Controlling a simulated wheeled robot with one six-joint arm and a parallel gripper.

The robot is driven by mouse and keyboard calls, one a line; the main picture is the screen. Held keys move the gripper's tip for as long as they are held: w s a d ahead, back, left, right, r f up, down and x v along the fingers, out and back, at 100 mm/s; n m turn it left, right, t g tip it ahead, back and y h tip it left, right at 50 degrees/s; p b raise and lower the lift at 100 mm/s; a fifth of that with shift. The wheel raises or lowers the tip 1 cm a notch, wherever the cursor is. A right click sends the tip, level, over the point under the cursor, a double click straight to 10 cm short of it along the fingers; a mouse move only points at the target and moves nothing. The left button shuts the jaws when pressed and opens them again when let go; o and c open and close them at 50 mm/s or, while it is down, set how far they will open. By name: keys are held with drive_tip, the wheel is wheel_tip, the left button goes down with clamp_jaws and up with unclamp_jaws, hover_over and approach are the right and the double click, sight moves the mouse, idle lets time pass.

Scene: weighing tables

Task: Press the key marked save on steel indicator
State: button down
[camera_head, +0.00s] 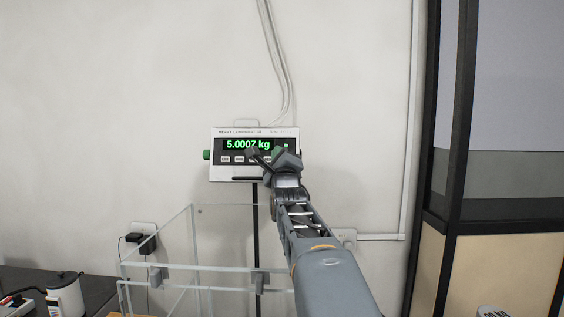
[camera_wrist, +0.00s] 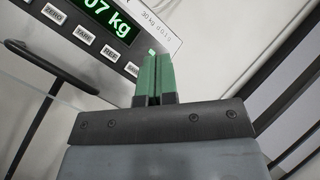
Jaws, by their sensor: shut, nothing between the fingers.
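The steel indicator (camera_head: 217,165) is a pale box on a post against the wall, and its green display (camera_head: 248,145) reads 5.0007 kg. In the wrist view, its face (camera_wrist: 160,36) is tilted and shows keys marked ZERO, TARE and REF in a row. The save key (camera_wrist: 131,69) is at the end of that row, partly covered by my fingers. My gripper (camera_wrist: 154,58) is shut and empty, its green fingers together beside the save key. I cannot tell whether they touch it. My gripper (camera_head: 268,158) covers the indicator's lower right in the head view.
A clear-walled enclosure (camera_head: 195,270) stands below and left of my arm. A white kettle-like item (camera_head: 64,297) stands on a dark table (camera_head: 98,291) at lower left. Cables (camera_head: 279,60) run up the wall. A black-framed partition (camera_head: 447,130) stands at right.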

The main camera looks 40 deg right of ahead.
drive_tip(key=w+d+f+p, duration=0.2)
drive_tip(key=w+d+p, duration=0.2)
drive_tip(key=w+d, duration=0.1)
drive_tip(key=shift+w+f, duration=0.2)
drive_tip(key=shift+w, duration=0.65)
drive_tip(key=shift+w+d, duration=0.1)
idle(1.7)
drive_tip(key=shift+w+d+f, duration=0.15)
drive_tip(key=shift+w+d, duration=0.05)
drive_tip(key=shift+w, duration=0.05)
drive_tip(key=shift+w+d, duration=0.2)
drive_tip(key=shift+w, duration=0.05)
idle(0.9)
drive_tip(key=shift+f+b, duration=0.1)
drive_tip(key=shift+b, duration=0.2)
drive_tip(key=shift+s+a+r+b, duration=0.2)
drive_tip(key=shift+s+a+b, duration=0.25)
drive_tip(key=shift+s+b, duration=0.15)
